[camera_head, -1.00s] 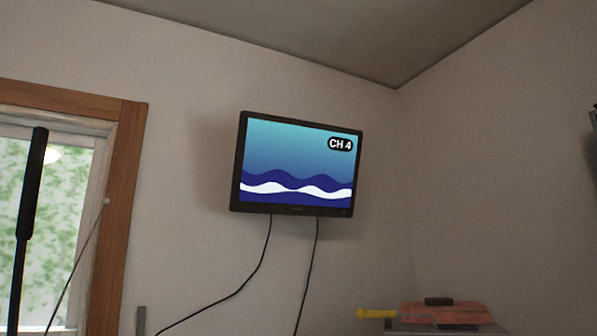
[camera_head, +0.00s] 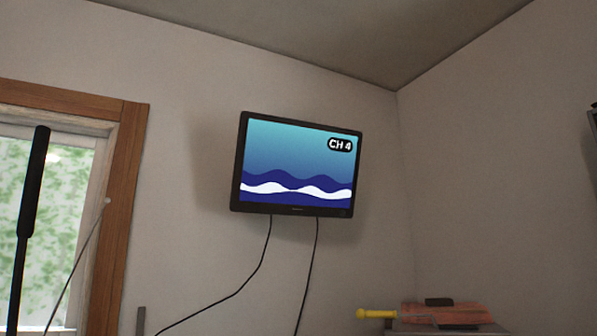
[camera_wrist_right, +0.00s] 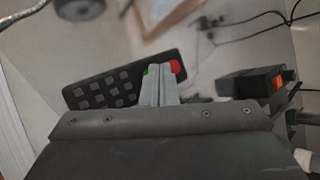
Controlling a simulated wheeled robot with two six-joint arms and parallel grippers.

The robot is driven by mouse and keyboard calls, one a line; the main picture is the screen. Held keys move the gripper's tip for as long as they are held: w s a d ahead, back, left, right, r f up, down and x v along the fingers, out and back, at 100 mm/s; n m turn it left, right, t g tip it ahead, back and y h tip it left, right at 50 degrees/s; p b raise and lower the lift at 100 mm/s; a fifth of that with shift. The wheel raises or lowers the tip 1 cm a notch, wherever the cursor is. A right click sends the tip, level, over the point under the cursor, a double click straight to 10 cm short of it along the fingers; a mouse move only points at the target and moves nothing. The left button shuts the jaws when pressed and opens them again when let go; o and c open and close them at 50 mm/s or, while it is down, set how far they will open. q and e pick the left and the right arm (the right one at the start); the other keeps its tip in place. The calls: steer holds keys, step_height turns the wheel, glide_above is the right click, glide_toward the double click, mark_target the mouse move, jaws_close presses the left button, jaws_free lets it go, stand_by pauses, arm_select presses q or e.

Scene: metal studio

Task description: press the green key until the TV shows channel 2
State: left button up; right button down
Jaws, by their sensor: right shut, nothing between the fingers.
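The TV (camera_head: 297,165) hangs on the wall in the head view. Its screen shows "CH 4" at the top right, above blue and white waves. In the right wrist view a black remote (camera_wrist_right: 108,88) with several grey keys lies at an angle. A red key (camera_wrist_right: 175,67) is at its right end. A sliver of the green key (camera_wrist_right: 145,72) shows at the left edge of my right gripper's fingers. My right gripper (camera_wrist_right: 158,70) is shut and empty, its fingertips over the remote between the green and red keys. Whether they touch the green key, I cannot tell. My left gripper is not in view.
A black box-like object with orange parts (camera_wrist_right: 254,83) stands right of the remote. Cables (camera_wrist_right: 262,28) run behind it. In the head view a yellow-handled tool (camera_head: 374,314) and a reddish object (camera_head: 447,313) lie at the bottom right. A wood-framed window (camera_head: 45,210) is at left.

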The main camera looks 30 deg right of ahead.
steer(key=shift+f, duration=0.1)
steer(key=shift+r, duration=0.7)
step_height(320, 180, up, 6)
steer(key=p, duration=0.2)
steer(key=shift+p, duration=0.35)
stand_by(2.8)
